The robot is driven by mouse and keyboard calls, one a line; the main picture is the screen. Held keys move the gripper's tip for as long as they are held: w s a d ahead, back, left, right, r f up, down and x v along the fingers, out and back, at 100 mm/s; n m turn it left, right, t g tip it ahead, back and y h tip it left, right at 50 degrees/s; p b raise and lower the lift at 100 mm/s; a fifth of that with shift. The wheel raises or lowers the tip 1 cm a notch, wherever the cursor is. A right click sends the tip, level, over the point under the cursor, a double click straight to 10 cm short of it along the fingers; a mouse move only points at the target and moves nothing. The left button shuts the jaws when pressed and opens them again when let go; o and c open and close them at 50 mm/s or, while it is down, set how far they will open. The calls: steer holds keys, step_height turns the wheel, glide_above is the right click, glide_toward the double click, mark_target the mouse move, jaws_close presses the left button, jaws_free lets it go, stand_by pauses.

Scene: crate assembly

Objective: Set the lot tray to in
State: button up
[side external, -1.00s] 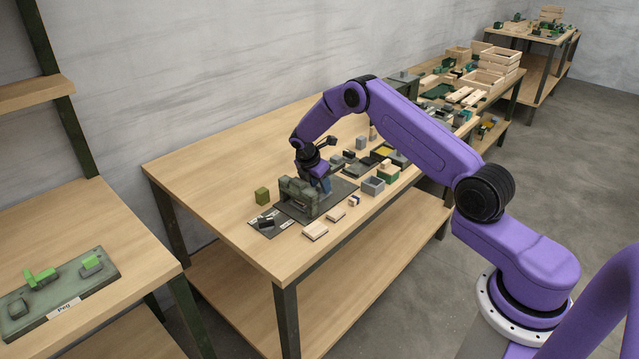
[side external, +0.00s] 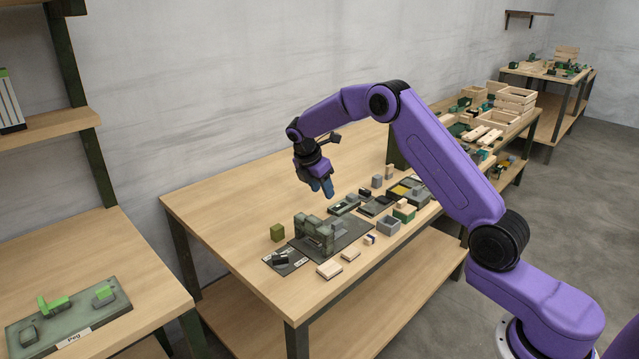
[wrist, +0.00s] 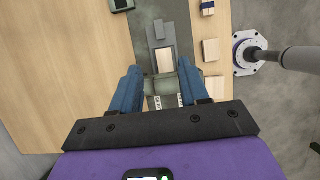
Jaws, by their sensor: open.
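My gripper (side external: 322,188) is open and empty, with blue fingers pointing down, above and behind the grey-green fixture (side external: 312,232). The fixture stands upright on a dark mat (side external: 352,233). In the wrist view, the fixture (wrist: 184,82) shows between and beyond my fingers (wrist: 160,78). A grey tray-like piece (wrist: 162,37) with a pale, partly dark recess lies just beyond it, possibly the lot tray. A small dark plate (side external: 296,266) with white labels and a black piece lies in front of the fixture. I cannot read the labels or tell the tray's setting.
Pale wooden pieces (side external: 329,270) lie along the front edge. A grey open box (side external: 388,226) and several trays stand to the right. The table's back left is clear.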

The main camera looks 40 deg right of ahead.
steer(key=shift+v, duration=0.85)
steer(key=r+y, duration=0.2)
steer(key=y, duration=0.2)
glide_above(337, 223)
steer(key=f, duration=1.7)
steer(key=shift+w+d+f, duration=0.1)
steer(key=shift+d+f, duration=0.1)
steer(key=shift+f, duration=0.15)
steer(key=shift+c, duration=0.3)
jaws_close()
steer(key=shift+a, duration=0.15)
